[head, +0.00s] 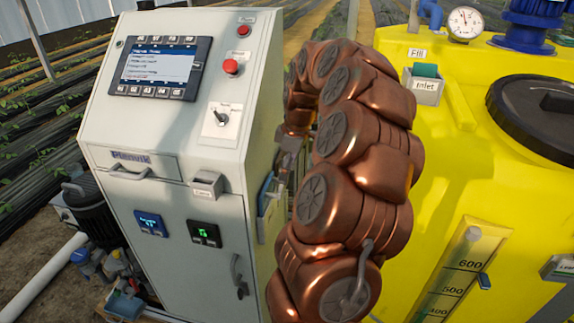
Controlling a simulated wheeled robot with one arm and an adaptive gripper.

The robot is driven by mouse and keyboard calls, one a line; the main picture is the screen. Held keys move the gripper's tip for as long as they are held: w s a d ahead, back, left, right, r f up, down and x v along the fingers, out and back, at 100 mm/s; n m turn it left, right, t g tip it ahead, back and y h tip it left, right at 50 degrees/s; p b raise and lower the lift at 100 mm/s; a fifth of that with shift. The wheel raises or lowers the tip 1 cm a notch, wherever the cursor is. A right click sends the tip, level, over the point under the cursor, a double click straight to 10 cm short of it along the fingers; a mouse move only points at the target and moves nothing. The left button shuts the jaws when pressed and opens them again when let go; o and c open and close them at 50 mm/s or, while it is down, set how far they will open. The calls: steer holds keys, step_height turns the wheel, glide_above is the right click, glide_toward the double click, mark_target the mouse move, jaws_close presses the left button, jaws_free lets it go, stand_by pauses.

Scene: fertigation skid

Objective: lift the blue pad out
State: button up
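A blue pad (265,184) shows as a narrow strip at a small pale holder (267,206) on the right side of the grey cabinet. How deep it sits in the holder is hard to see. My gripper (281,175) is just right of the pad's upper part, pointing down, close to the holder. My copper-coloured arm hides much of it from the right. The fingers are small and dark here, and I cannot see whether they touch the pad or how far apart they are.
The grey control cabinet (160,175) stands left, with another small holder (207,186) on its front. A pump (95,205) and bottles are at lower left.

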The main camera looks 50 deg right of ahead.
mark_target(283, 188)
steer(key=shift+w+a+f+b, duration=0.15)
steer(key=shift+f+b, duration=0.35)
steer(key=shift+f, duration=0.75)
steer(key=shift+w+a+f+b, duration=0.15)
steer(key=shift+f+b, duration=0.35)
steer(key=shift+f, duration=0.75)
steer(key=shift+w+f+b, duration=0.25)
steer(key=shift+f+b, duration=0.25)
steer(key=shift+f, duration=0.75)
steer(key=c, duration=1.6)
steer(key=shift+r+p, duration=1.25)
steer(key=shift+r, duration=5.3)
steer(key=shift+c, duration=0.2)
